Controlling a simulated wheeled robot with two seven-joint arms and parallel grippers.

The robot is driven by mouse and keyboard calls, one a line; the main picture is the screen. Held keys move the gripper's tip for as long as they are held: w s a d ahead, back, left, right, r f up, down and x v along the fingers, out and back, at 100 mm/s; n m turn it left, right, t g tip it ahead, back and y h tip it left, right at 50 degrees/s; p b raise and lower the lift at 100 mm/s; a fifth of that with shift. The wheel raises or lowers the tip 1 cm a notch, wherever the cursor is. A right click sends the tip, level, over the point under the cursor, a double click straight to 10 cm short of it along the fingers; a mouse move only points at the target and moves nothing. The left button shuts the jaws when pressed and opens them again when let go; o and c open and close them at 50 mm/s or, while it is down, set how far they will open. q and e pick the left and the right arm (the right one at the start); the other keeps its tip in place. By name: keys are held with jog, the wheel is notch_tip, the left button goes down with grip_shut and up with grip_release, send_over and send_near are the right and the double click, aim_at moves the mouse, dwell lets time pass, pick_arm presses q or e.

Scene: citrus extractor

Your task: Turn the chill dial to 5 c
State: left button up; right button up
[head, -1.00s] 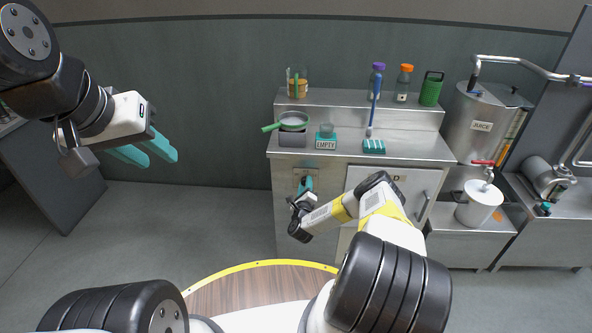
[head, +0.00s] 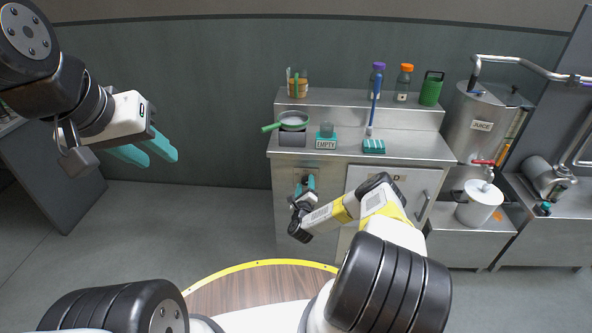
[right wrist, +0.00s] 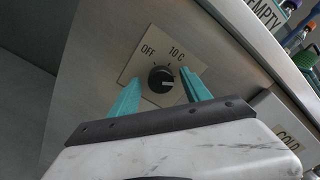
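The chill dial (right wrist: 161,79) is a black round knob on a pale plate (right wrist: 146,65) on the cabinet front. The plate reads OFF at upper left and 10 C at upper right; no 5 C label shows. A white mark on the knob points roughly right in the right wrist view. My right gripper (right wrist: 160,79) is open, its teal fingers on either side of the knob in that view; I cannot tell whether they touch it. In the head view my right gripper (head: 304,184) is at the cabinet front. My left gripper (head: 161,160) is open and empty, far left.
The steel counter (head: 420,148) above the dial holds a green-handled strainer (head: 292,120), an EMPTY-labelled holder (head: 326,138) and a brush (head: 371,115). A cabinet door (head: 360,178) is right of the dial. A juice tank (head: 478,125) and white pot (head: 480,203) stand further right.

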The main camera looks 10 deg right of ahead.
jog(key=v, duration=0.7)
jog(key=shift+s, duration=0.4)
jog(key=shift+a, duration=0.1)
